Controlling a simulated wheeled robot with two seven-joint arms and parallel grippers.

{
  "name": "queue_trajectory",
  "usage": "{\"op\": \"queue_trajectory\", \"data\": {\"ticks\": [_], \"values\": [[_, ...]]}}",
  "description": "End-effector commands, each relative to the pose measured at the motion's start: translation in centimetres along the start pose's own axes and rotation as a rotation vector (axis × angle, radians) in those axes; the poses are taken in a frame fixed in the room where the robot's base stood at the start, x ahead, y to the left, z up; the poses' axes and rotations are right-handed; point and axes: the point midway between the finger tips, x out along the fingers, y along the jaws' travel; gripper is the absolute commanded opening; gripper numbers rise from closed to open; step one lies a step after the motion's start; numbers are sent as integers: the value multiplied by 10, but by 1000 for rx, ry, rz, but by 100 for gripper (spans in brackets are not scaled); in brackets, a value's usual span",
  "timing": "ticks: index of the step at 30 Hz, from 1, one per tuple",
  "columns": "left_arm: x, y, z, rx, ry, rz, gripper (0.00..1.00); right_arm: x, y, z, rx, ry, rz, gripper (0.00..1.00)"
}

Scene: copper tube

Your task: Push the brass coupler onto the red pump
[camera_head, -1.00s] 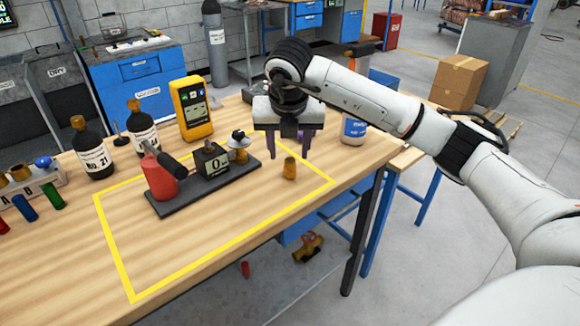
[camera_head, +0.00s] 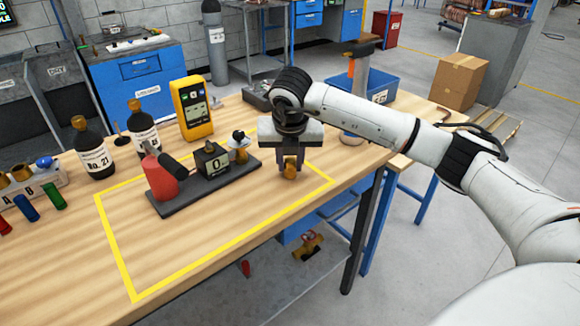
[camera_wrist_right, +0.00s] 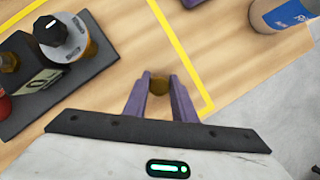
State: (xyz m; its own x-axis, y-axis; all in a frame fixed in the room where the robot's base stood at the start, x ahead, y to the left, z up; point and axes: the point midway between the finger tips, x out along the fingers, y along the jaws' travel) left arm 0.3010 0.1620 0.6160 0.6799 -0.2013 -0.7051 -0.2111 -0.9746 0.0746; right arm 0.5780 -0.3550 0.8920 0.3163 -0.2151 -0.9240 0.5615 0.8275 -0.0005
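The red pump (camera_head: 161,178) stands on a dark base plate (camera_head: 205,187) with a black lever, a gauge box (camera_head: 212,160) reading 0 and a brass fitting with a pale collar and black knob (camera_head: 239,146) at its right end. The brass coupler (camera_head: 290,171) is upright at the table's right side, right of the base plate. My right gripper (camera_head: 290,164) points down over it with its purple fingers closed on its two sides. In the right wrist view the coupler (camera_wrist_right: 158,86) fills the gap between the fingertips. My left gripper is out of view.
A yellow tape outline (camera_head: 115,245) surrounds the pump area. A yellow meter (camera_head: 194,108) and dark bottles (camera_head: 93,149) stand behind. Coloured tubes and a rack (camera_head: 35,183) are at the left. The front wood surface is clear; the table edge is near the coupler.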

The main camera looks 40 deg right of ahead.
Motion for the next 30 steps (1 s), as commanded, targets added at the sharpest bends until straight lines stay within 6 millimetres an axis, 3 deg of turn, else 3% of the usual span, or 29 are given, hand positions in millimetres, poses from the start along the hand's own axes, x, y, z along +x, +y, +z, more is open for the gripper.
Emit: {"op": "queue_trajectory", "data": {"ticks": [1, 4, 13, 24, 30], "values": [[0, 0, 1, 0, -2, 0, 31, 0, 0, 0, 0, 0, 0, 15], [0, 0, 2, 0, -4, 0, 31, 0, 0, 0, 0, 0, 0, 0], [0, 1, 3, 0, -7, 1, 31, -6, 1, 3, 1, -2, 2, 0], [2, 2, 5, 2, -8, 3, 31, -70, 1, 30, 1, -4, 4, 0], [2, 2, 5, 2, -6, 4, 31, -90, 1, 38, 0, -1, 2, 0]]}}
